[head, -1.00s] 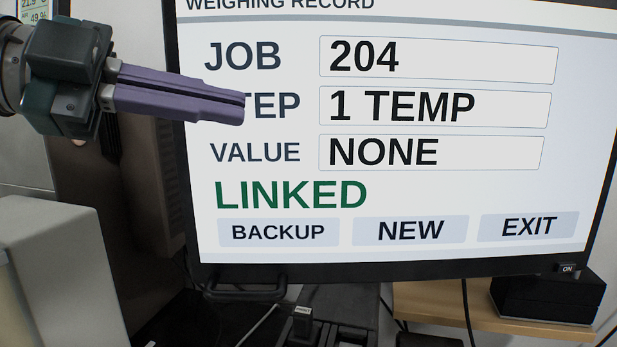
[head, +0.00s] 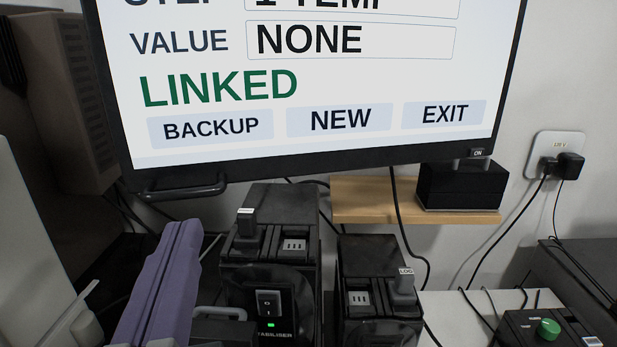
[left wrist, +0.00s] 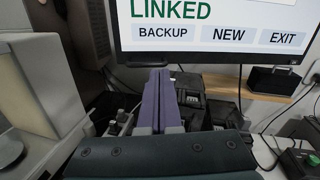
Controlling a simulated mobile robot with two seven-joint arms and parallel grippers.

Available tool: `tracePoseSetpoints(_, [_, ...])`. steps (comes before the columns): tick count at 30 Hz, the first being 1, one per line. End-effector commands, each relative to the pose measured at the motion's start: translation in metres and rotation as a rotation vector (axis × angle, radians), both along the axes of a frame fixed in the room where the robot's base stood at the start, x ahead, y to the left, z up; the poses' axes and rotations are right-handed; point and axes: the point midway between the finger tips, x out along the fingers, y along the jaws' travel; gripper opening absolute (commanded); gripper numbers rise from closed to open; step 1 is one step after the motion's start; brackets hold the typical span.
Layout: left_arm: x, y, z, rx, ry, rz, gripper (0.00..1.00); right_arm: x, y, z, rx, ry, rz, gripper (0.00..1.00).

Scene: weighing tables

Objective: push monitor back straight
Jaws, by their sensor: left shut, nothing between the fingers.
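The monitor (head: 345,80) fills the upper part of the head view, with its top cut off. Its screen reads VALUE NONE, LINKED, and BACKUP, NEW and EXIT buttons. A dark handle (head: 180,187) shows under its lower left edge. In the picture the lower edge slopes up to the right. The monitor's lower part also shows in the left wrist view (left wrist: 215,32). My left gripper (head: 182,228) is shut and empty, its purple fingers below the monitor's lower left part. In the left wrist view its fingertips (left wrist: 158,72) appear just below the screen's edge, apart from it. My right gripper is not in view.
A stabiliser box (head: 268,285) with a green light stands right of my fingers, and a similar black box (head: 375,290) beside it. A wooden shelf (head: 370,200) holds a black box (head: 460,187). Cables hang from a wall socket (head: 555,150). A pale housing stands at left.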

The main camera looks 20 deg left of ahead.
Motion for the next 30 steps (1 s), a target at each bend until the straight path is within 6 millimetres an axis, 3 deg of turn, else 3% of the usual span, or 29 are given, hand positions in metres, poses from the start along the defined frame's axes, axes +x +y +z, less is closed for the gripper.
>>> tracePoseSetpoints(4, [-0.013,0.007,-0.004,0.079,0.073,0.088,0.0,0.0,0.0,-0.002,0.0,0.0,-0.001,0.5])
tracePoseSetpoints(8, [-0.005,0.013,-0.004,0.09,0.079,0.095,0.0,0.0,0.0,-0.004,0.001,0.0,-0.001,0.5])
tracePoseSetpoints(21, [0.072,0.056,-0.004,0.09,0.074,0.093,0.0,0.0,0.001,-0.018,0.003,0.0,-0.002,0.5])
tracePoseSetpoints(30, [0.104,0.074,-0.005,0.087,0.077,0.089,0.0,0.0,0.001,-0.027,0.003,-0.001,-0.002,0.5])
